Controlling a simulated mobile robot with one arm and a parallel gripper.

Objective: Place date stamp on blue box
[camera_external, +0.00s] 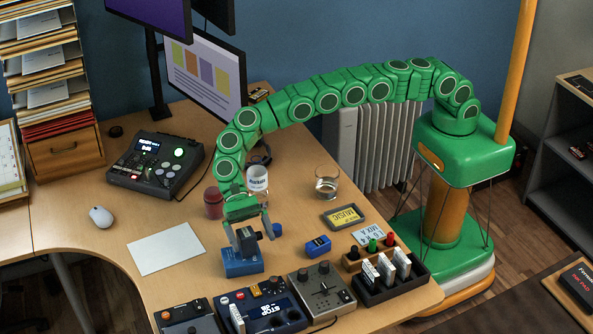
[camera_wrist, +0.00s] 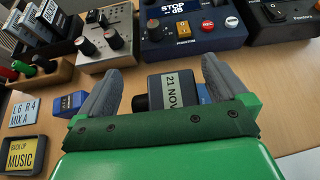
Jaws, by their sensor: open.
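The date stamp (camera_external: 246,241) is a dark block with a round knob on its side. In the wrist view its pale label (camera_wrist: 174,92) reads "21 NOV". It appears upright on top of the blue box (camera_external: 241,265), whose edge shows beside it in the wrist view (camera_wrist: 204,94). My gripper (camera_external: 251,237) points down over the stamp with its fingers spread. In the wrist view the grey fingers (camera_wrist: 163,68) stand on either side of the stamp, with visible gaps. The stamp's contact with the box is partly hidden.
Control boxes (camera_external: 268,308) line the near desk edge. A smaller blue block (camera_external: 318,246), a yellow "MUSIC" sign (camera_external: 344,216) and a wooden rack (camera_external: 372,252) stand to the right. A mug (camera_external: 257,178), red cup (camera_external: 213,203) and glass (camera_external: 327,184) stand behind. White paper (camera_external: 165,249) lies left.

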